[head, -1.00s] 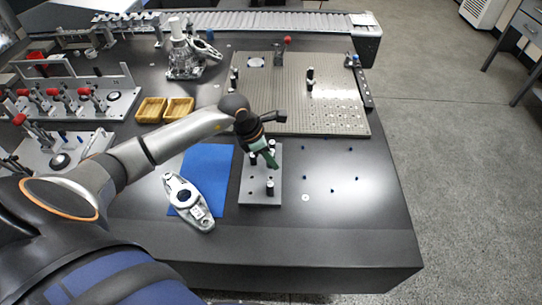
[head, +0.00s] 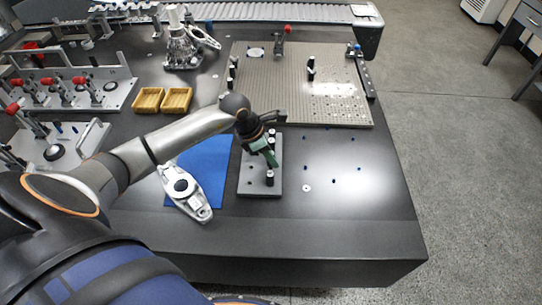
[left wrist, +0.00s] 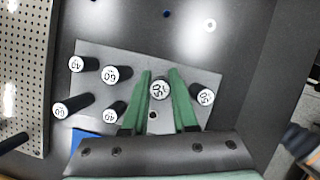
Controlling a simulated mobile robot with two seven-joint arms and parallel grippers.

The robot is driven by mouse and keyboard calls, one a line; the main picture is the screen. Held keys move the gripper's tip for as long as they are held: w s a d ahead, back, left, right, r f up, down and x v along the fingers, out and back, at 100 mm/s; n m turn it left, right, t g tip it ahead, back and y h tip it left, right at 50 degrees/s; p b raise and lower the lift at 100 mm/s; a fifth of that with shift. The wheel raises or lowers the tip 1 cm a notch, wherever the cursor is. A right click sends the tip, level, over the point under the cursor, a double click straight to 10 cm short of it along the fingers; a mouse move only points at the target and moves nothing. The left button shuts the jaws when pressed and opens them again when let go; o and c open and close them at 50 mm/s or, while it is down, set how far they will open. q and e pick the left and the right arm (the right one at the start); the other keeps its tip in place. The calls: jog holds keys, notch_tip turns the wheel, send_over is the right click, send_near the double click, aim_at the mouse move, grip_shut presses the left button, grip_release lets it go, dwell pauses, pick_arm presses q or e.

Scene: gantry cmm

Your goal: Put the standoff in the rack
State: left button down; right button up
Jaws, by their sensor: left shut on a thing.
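The rack is a small grey plate (head: 262,188) on the dark table, right of a blue mat. It also shows in the left wrist view (left wrist: 135,62), with several black standoffs with white numbered tops on it. My left gripper (head: 270,160) is over the rack, its green fingers pointing down. In the left wrist view the fingers (left wrist: 160,95) are shut on a standoff (left wrist: 160,90) marked 50. Another standoff (left wrist: 205,96) marked 50 stands just right of the fingers. Whether the held standoff's lower end is in a hole is hidden. My right gripper is not in view.
A perforated plate (head: 290,85) with black posts lies behind the rack. A metal bracket (head: 186,192) lies on the blue mat (head: 212,165). Yellow bins (head: 177,100) and clamp fixtures (head: 70,93) are at left. Several small blue pins and a white washer (head: 306,188) lie right of the rack.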

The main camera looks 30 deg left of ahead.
pick_arm(q)
jog(key=shift+w, duration=0.1)
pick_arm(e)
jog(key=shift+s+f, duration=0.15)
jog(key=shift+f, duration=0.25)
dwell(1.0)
pick_arm(q)
jog(key=shift+f+b, duration=0.95)
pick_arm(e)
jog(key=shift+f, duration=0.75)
pick_arm(q)
jog(key=c, duration=0.6)
grip_release()
jog(key=shift+v, duration=0.95)
jog(key=v, duration=1)
jog(key=shift+r, duration=0.35)
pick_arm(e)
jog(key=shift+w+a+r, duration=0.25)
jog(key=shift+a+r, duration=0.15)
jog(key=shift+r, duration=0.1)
